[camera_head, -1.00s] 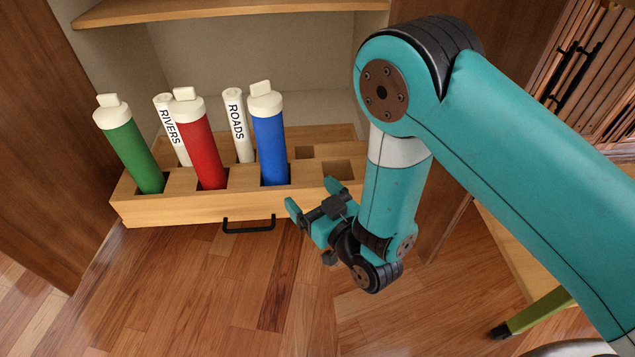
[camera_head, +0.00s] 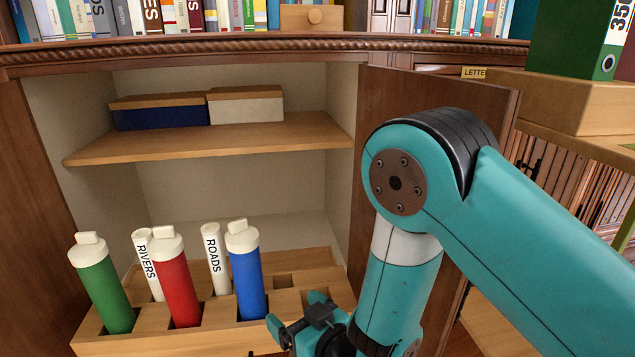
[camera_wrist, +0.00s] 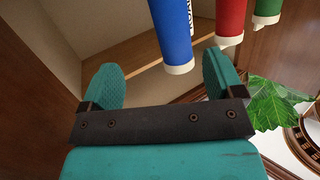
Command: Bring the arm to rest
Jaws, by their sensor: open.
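My gripper (camera_head: 295,316) is at the bottom of the head view, in front of the right part of a wooden rack (camera_head: 190,346). Its teal fingers are spread apart with nothing between them, as the wrist view (camera_wrist: 165,85) also shows. My arm hangs down from its elbow at the right. The rack holds a green tube (camera_head: 104,293), a red tube (camera_head: 176,287) and a blue tube (camera_head: 246,280), all with cream caps. Behind them stand white tubes marked RIVERS (camera_head: 149,265) and ROADS (camera_head: 216,262). The gripper's lower part is cut off by the frame.
The rack sits at an open cabinet with a shelf (camera_head: 220,138) holding a blue box (camera_head: 160,113) and a cream box (camera_head: 246,107). An open cabinet door (camera_head: 440,95) stands behind my arm. Books line the top. A green leaf (camera_wrist: 275,105) shows in the wrist view.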

